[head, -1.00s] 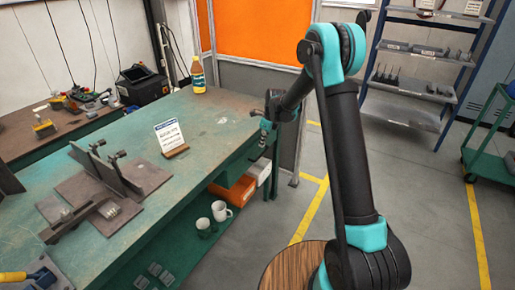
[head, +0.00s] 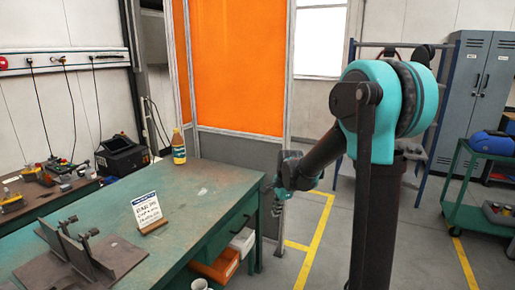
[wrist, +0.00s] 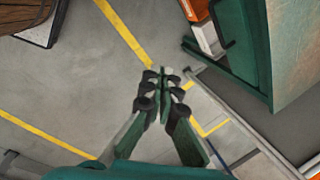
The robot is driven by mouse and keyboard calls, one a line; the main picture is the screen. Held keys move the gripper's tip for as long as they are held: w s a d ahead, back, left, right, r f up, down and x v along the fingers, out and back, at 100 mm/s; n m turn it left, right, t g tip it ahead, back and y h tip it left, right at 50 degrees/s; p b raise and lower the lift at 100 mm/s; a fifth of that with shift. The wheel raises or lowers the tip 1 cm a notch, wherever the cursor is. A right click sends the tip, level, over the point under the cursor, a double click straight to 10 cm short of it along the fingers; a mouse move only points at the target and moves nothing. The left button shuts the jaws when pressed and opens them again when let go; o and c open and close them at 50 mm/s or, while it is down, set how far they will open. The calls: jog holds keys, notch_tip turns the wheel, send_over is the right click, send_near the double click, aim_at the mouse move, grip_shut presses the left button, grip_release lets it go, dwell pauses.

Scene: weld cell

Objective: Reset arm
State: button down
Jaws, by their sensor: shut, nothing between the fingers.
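My gripper (wrist: 164,85) shows in the wrist view with its fingers together and nothing between them. It points down over the grey floor, beside the green workbench. In the head view my gripper (head: 277,207) hangs at the end of my teal and black arm, just right of the green workbench's (head: 205,190) right edge. It is small there, and I see no contact with the bench. My arm is bent, with its large teal joint high at the right of the head view.
On the bench are a sign on a wooden stand (head: 147,211), a bottle (head: 178,146) and a metal fixture (head: 85,262). An orange bin (head: 216,266) sits under it. A green cart (head: 460,208) stands right. Yellow-lined floor (head: 312,240) is open between.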

jog(key=s+d+f+n, duration=0.1)
jog(key=s+d+n, duration=0.3)
jog(key=s, duration=0.4)
jog(key=s+d+f+n+t+h, duration=0.1)
jog(key=s+d+n, duration=0.3)
jog(key=s, duration=0.4)
jog(key=s+d+f+n, duration=0.2)
jog(key=s+d+n, duration=0.2)
jog(key=s+n, duration=0.2)
jog(key=s, duration=0.2)
jog(key=shift+s+f+t+h, duration=0.15)
jog(key=shift+s+t+h, duration=0.15)
jog(key=shift+t, duration=0.1)
